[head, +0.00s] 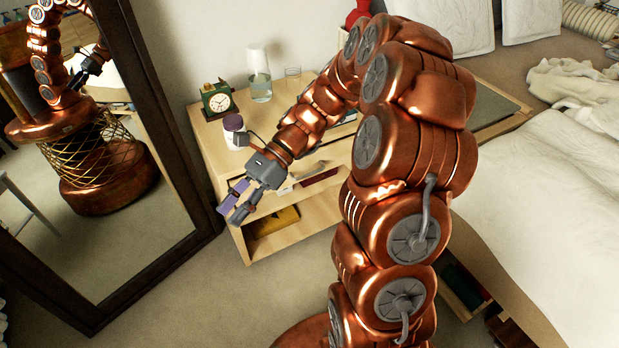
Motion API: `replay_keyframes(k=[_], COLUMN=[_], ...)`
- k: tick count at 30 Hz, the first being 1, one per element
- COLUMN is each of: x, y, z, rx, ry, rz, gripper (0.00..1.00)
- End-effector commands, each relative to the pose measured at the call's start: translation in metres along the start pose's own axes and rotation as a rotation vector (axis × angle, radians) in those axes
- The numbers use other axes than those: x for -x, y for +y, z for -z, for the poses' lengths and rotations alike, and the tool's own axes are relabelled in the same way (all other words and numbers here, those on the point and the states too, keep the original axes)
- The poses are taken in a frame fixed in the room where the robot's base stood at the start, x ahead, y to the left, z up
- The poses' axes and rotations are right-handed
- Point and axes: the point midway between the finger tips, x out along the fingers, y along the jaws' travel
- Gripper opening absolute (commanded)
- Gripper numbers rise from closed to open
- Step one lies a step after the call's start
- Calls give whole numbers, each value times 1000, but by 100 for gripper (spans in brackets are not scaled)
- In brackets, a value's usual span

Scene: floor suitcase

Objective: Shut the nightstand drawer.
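The light wood nightstand (205,140) stands against the wall between the mirror and the bed. Its drawer (318,207) appears pulled out, with a dark red item and other flat things showing inside. My arm crosses in front and hides the drawer's right part, so how far it sticks out is hard to tell. My gripper (238,203) is in front of the nightstand's left side, near the drawer's left front corner. Its two fingers are apart and nothing shows between them. I cannot tell whether it touches the drawer.
On the nightstand top are a green clock (218,100), a glass carafe (259,80), a small glass (292,80) and a purple-and-white cup (233,125). A yellow item (275,222) lies in the lower compartment. A framed mirror (145,150) stands left; the bed (540,200) is right.

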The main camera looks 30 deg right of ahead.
Motion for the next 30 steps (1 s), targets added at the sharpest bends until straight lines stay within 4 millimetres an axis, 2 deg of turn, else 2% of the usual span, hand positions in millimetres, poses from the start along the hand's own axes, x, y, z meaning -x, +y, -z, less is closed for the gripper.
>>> replay_keyframes(k=[1, 6, 11, 15, 17, 21, 24, 30], x=[7, 36, 70, 103, 119, 152, 176, 208], y=[-14, -53, -84, -106, -114, -124, -126, -120], z=[12, 38, 75, 115, 136, 188, 228, 295], rx=[-66, -283, -482, -649, -718, -876, -976, -1126], ry=[-53, -228, -405, -563, -633, -801, -919, -1110], rz=[30, 117, 187, 242, 266, 308, 335, 369], gripper=[37, 37, 37, 37, 37, 37, 37, 37])
